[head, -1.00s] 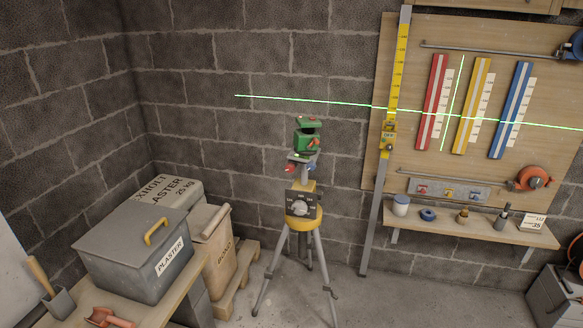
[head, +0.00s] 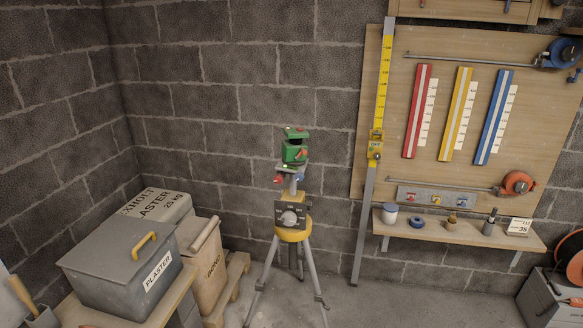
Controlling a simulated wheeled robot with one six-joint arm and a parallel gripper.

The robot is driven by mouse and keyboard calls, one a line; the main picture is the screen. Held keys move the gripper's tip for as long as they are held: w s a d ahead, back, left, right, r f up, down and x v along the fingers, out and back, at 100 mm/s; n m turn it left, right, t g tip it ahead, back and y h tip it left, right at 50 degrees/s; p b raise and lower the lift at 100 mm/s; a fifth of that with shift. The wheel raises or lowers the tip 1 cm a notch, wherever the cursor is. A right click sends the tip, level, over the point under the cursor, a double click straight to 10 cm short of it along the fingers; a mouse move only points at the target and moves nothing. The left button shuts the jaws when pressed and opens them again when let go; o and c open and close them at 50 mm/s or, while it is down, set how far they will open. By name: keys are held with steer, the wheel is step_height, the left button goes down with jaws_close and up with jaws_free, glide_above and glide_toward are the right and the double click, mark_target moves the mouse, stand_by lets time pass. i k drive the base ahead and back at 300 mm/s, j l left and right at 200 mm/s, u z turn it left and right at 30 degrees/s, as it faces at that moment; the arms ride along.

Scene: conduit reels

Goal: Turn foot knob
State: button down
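A green laser level (head: 294,148) sits on top of a tripod (head: 265,275) near the block wall. Under it are a small red foot knob (head: 278,180) and a small blue foot knob (head: 300,178), beside a grey post. Below them, a dark plate carries a round pale dial (head: 289,218) with white marks too small to read, above the yellow tripod head (head: 294,236). No laser line shows on the wall or board. My gripper is not in this view, so its state and its distance from the knobs are hidden.
A grey plaster box (head: 120,270) and a bond sack (head: 205,262) stand left of the tripod. A yellow and grey staff (head: 378,105) leans at its right. A wooden board (head: 440,185) holds red, yellow and blue rails. Bare floor lies right of the tripod.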

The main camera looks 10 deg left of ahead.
mark_target(278, 179)
steer(key=i+j+z, duration=0.15)
steer(key=i+j, duration=0.9)
steer(key=i, duration=0.05)
